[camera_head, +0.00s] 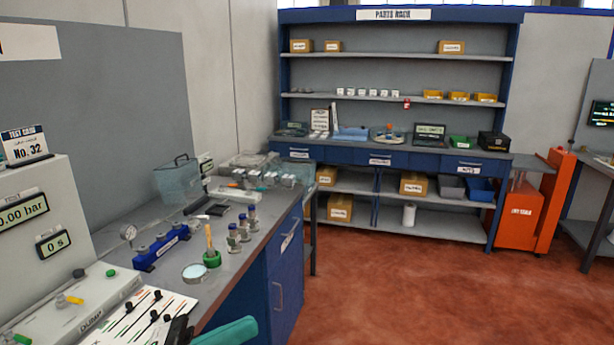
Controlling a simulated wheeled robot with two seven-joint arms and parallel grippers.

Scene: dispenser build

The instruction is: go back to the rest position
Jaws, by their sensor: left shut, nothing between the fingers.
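My left gripper (178,328) shows as a small dark shape at the bottom edge, low over the front end of the left bench. It is shut and empty. A teal link of my arm is beside it, and most of the arm is cut off by the frame. My right gripper is not in view.
The grey bench (233,275) carries a blue manifold block (160,248), a green-based tool (211,258), several metal fittings and a white lever panel (140,318). A parts rack (392,58) stands at the back, an orange cabinet (520,212) right of it. The red floor between is clear.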

